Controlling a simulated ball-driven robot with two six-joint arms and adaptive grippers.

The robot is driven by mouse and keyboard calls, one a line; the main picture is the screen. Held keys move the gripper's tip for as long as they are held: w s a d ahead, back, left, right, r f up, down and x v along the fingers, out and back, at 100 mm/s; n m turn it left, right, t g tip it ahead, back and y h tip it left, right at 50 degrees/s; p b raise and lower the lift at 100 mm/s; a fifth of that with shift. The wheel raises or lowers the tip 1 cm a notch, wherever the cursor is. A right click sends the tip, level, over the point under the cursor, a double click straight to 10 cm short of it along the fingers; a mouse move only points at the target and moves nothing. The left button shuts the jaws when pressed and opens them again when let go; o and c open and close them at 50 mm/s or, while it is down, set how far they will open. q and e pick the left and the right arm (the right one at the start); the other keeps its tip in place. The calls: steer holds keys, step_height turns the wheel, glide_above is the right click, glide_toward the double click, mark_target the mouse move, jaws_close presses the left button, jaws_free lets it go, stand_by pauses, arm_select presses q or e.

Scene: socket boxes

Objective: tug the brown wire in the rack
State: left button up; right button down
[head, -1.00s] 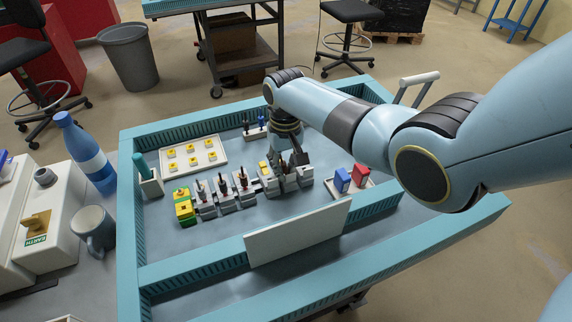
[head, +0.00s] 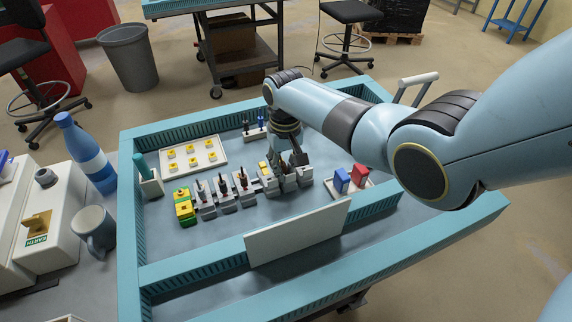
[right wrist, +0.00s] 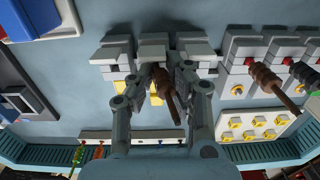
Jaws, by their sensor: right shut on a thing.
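The rack is a row of grey socket boxes (head: 208,208) on the blue bench, with a green and yellow box (head: 184,208) at its left end. My right gripper (right wrist: 161,85) is shut on a brown wire (right wrist: 164,88) at a grey box in the right wrist view. The wire's end sticks out below the fingers. In the head view my right gripper (head: 290,160) is over the right part of the row, and its fingertips are mostly hidden. Another brown wire (right wrist: 265,77) stands in a box to the right in the right wrist view. My left gripper is not in view.
A white tray with yellow pieces (head: 194,156) lies behind the row. A tray with a blue block (head: 341,181) and a red block (head: 360,175) is to the right. A white panel (head: 298,234) stands in front. A blue bottle (head: 85,150) and mug (head: 94,230) are left of the bench.

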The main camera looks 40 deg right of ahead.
steer(key=c, duration=1.7)
jaws_free()
steer(key=shift+s+d+f, duration=0.1)
steer(key=shift+s+d, duration=0.05)
steer(key=shift+d, duration=0.3)
steer(key=o, duration=0.5)
steer(key=shift+d+f, duration=0.1)
steer(key=shift+d, duration=0.1)
steer(key=shift+c, duration=0.2)
steer(key=shift+a, duration=0.15)
steer(key=o, duration=0.4)
steer(key=shift+a, duration=0.1)
